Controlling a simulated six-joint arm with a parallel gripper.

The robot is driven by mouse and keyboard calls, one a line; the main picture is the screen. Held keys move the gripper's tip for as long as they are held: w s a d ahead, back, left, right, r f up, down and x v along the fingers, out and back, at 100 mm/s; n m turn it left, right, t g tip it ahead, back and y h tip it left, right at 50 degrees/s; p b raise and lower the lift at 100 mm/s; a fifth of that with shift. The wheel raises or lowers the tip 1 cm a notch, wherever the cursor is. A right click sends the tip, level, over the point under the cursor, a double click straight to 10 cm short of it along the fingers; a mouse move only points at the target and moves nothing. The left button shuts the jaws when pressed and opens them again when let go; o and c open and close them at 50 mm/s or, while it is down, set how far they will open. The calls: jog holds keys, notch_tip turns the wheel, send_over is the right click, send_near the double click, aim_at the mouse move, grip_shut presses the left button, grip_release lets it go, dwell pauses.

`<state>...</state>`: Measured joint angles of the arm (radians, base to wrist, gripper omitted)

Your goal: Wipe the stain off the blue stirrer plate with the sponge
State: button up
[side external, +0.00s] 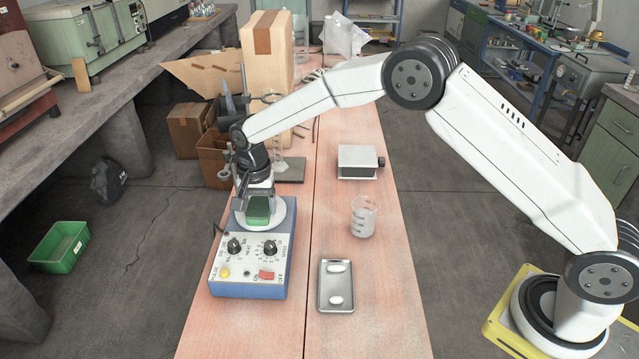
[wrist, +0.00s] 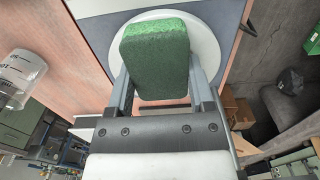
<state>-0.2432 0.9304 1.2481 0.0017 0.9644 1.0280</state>
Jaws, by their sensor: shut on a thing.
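The blue stirrer plate (side external: 249,286) stands at the near left of the bench, with knobs on its front and a round white top (side external: 279,217). The white top also shows in the wrist view (wrist: 208,50). My gripper (side external: 259,199) is over the white top and shut on the green sponge (side external: 258,211). In the wrist view the sponge (wrist: 155,55) sits between the two fingers of my gripper (wrist: 160,88). The sponge is at or just above the white top; I cannot tell if it touches. No stain is visible; the sponge and gripper hide part of the top.
A glass beaker (side external: 363,217) stands right of the plate, with a metal tray (side external: 323,300) holding two white pieces nearer. A small grey box (side external: 358,162) is farther back. A retort stand (side external: 289,172) and cardboard boxes (side external: 268,50) stand behind the plate.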

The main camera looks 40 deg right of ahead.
jog(key=shift+w+d, duration=2)
jog(key=shift+d, duration=0.05)
jog(key=shift+s+a+f, duration=0.1)
jog(key=shift+s+a, duration=2.55)
jog(key=shift+a, duration=0.05)
jog(key=shift+w+a, duration=0.2)
jog(key=shift+w, duration=0.05)
jog(key=shift+w+d, duration=2.65)
jog(key=shift+d, duration=0.05)
jog(key=shift+s+a, duration=2.7)
jog(key=shift+w+r, duration=0.1)
jog(key=shift+r, duration=4.05)
